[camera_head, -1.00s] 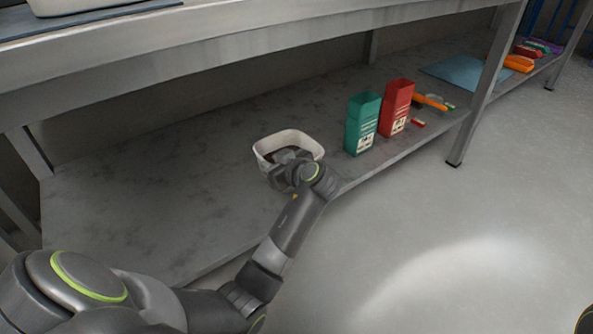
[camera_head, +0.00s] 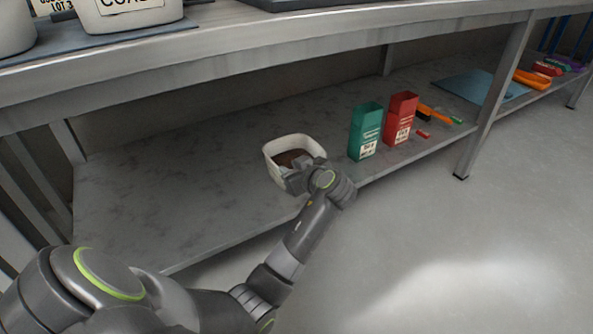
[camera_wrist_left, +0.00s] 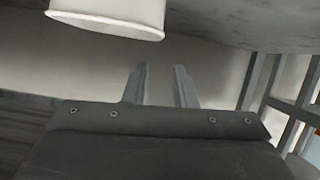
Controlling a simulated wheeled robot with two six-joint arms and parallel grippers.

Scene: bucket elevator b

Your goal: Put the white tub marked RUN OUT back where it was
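A white tub (camera_head: 274,165) with dark brown contents stands upright on the lower shelf. Any marking on it is not visible. My left gripper (camera_head: 293,181) is at its near side, low by the rim; its fingertips are hard to make out there. In the left wrist view, which looks upside down, both fingers (camera_wrist_left: 160,85) stand apart with nothing between them. A white tub (camera_wrist_left: 110,12) shows at the upper left there, clear of the fingers. My right gripper is not in view.
The lower shelf (camera_head: 150,190) is bare to the left. A green carton (camera_head: 365,132) and a red carton (camera_head: 400,120) stand right of the tub, with an orange-handled tool (camera_head: 432,112) behind. The bench top overhangs; a white tub lettered "COA" (camera_head: 130,12) stands on it.

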